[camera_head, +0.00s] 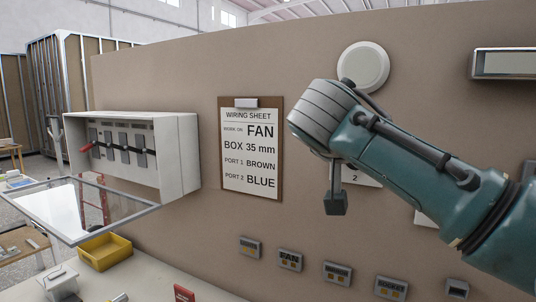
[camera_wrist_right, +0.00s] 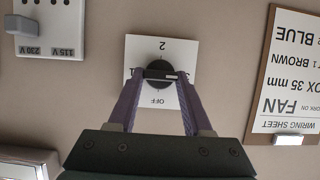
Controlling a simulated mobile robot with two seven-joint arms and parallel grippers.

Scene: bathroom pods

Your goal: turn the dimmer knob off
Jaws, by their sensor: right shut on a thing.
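The dimmer is a white plate (camera_wrist_right: 185,50) with a black round knob (camera_wrist_right: 158,68), shown upside down in the right wrist view, with "2" at the top and "OFF" at the bottom. My right gripper (camera_wrist_right: 159,78) is shut on the knob, one purple finger on each side. A light line crosses the knob about level; which end is its pointer I cannot tell. In the head view only the plate's "2" corner (camera_head: 363,181) shows below my right arm, which hides the knob. My left gripper is not in view.
A wiring sheet on a clipboard (camera_head: 226,150) hangs left of my right arm. An open grey box (camera_head: 180,150) with a glass door is farther left. A 115 V/230 V switch plate (camera_wrist_right: 62,40) is beside the dimmer. A yellow bin (camera_head: 105,251) stands below.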

